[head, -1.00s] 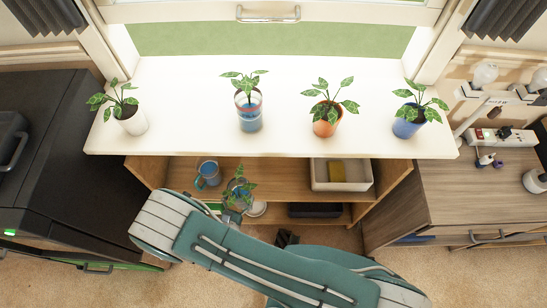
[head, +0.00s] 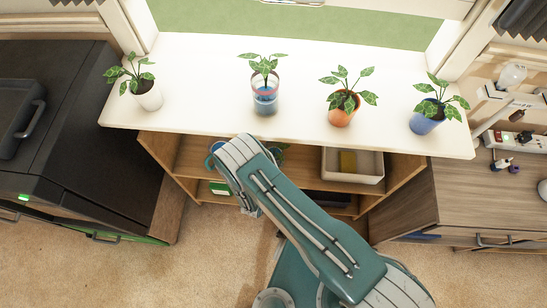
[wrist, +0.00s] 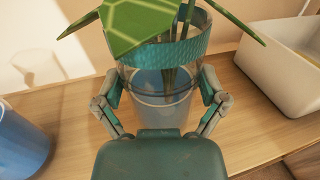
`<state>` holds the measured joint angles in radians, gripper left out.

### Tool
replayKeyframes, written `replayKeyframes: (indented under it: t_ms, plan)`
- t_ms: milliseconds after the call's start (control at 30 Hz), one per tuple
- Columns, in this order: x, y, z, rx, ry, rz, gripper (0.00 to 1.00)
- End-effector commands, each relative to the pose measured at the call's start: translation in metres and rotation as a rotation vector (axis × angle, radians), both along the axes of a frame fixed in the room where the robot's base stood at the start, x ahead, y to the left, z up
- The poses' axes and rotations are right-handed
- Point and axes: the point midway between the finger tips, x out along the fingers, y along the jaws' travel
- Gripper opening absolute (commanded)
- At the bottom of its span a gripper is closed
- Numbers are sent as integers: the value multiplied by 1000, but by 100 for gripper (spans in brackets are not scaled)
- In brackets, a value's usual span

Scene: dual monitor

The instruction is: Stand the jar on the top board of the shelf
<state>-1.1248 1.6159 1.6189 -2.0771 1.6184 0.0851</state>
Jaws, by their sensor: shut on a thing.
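The jar (wrist: 163,108) is clear glass with a teal band near its rim, and a plant with broad green leaves stands in it. In the wrist view my gripper (wrist: 160,92) is shut on it, one finger on each side. The jar is upright over a wooden shelf board (wrist: 75,112); I cannot tell whether its base touches it. In the head view my arm hides the gripper and jar, with only some leaves (head: 277,150) showing past it. The shelf's upper board (head: 302,172) lies below the white sill.
A white bin (wrist: 285,68) is right of the jar and a blue mug (wrist: 18,145) left. The white sill (head: 205,85) overhangs the shelf and carries several potted plants. A dark cabinet (head: 85,120) stands left, a wooden drawer unit (head: 480,200) right.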

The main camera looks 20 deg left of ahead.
Motion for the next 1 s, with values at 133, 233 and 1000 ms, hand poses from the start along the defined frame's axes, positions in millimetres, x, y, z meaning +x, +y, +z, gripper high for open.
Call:
replayKeyframes:
  t_ms: [133, 233, 1000]
  plan:
    - [6, -1, -17, 0, -1, 0, 30]
    - [6, -1, -30, 0, -1, 0, 30]
    - [6, -1, -39, 0, 0, 0, 100]
